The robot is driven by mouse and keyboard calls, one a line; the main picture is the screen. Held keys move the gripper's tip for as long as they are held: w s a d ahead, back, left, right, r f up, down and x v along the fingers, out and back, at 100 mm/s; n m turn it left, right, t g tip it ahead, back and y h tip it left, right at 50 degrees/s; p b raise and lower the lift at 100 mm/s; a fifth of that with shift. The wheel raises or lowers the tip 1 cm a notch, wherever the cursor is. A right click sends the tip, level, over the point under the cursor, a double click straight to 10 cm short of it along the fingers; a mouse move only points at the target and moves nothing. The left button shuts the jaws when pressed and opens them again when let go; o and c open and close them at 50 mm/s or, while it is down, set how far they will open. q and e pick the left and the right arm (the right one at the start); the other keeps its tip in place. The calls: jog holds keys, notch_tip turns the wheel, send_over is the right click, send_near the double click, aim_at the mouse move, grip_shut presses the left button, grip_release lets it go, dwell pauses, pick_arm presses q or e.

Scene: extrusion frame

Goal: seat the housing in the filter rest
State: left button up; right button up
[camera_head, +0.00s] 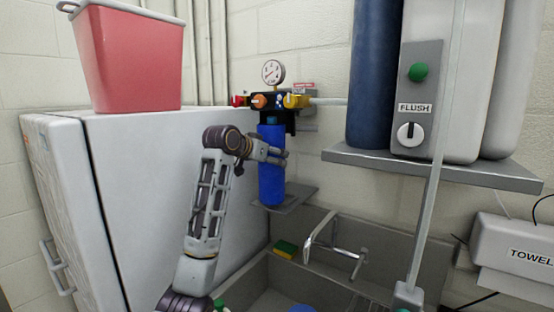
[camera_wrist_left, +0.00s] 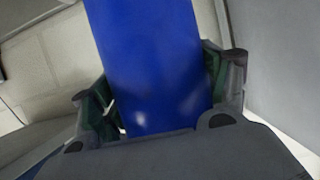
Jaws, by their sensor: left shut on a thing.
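The blue cylindrical housing (camera_head: 271,180) stands upright under the valve manifold with the gauge in the head view. My left gripper (camera_head: 279,157) is shut around its upper part. The left wrist view shows the housing (camera_wrist_left: 152,60) as a wide blue body between the two fingers of my left gripper (camera_wrist_left: 160,105). The filter rest (camera_head: 290,201) is a small grey shelf on the wall, at the housing's lower end. I cannot tell whether the housing's bottom touches it. The housing's top is close below the manifold (camera_head: 275,100). My right gripper is not in view.
A white cabinet (camera_head: 150,200) with a red bin (camera_head: 130,58) on it stands left. A sink with a faucet (camera_head: 335,247) and a sponge (camera_head: 286,249) lies below. A grey wall shelf (camera_head: 440,175) with tanks is at right, and a pale vertical pole (camera_head: 437,150) crosses in front.

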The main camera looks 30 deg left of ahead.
pick_arm(q)
jog(key=shift+p+x, duration=0.95)
jog(key=shift+x, duration=0.85)
jog(key=shift+f, duration=0.1)
jog(key=o, duration=1.3)
jog(key=shift+d, duration=0.1)
jog(key=shift+o, duration=0.2)
jog(key=shift+s, duration=0.1)
jog(key=b+v, duration=0.3)
jog(key=v, duration=0.9)
jog(key=shift+b, duration=0.35)
